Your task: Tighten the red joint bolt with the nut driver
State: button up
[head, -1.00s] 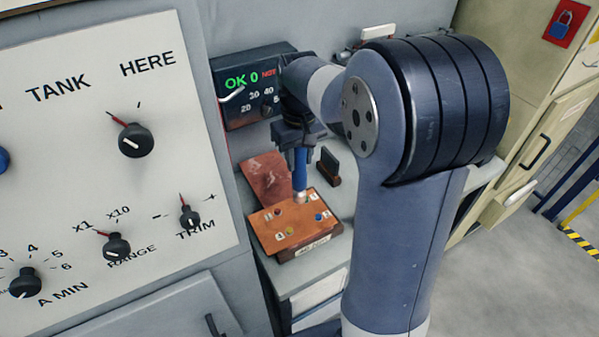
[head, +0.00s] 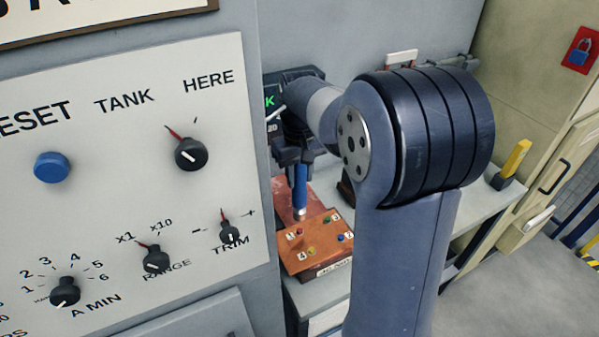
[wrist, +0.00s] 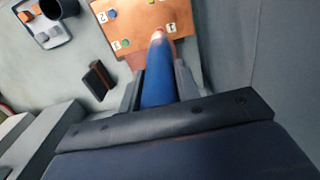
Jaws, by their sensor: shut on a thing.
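My gripper (head: 297,160) is shut on the blue handle of the nut driver (head: 300,188), which points down with a silver tip. In the head view the tip hangs just above the red joint bolt (head: 299,231), with a small gap showing. The bolt is on an orange-brown block (head: 318,262). In the wrist view the nut driver (wrist: 157,85) reaches away to the block (wrist: 145,20), and its tip covers most of the red bolt's spot. A green bolt (head: 326,221), a blue bolt (head: 341,238) and a yellow bolt (head: 311,251) are also on the block.
The control panel (head: 110,150) with knobs stands close on the left. A display (head: 270,108) is partly hidden behind my arm. A dark holder (wrist: 98,80) stands beside the block. A yellow-handled item (head: 512,162) stands at the bench's right end.

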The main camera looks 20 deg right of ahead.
aim_at(300, 194)
jog(key=shift+f+b, duration=1.75)
jog(key=shift+f, duration=1.25)
jog(key=shift+f+p, duration=0.3)
jog(key=shift+p, duration=0.15)
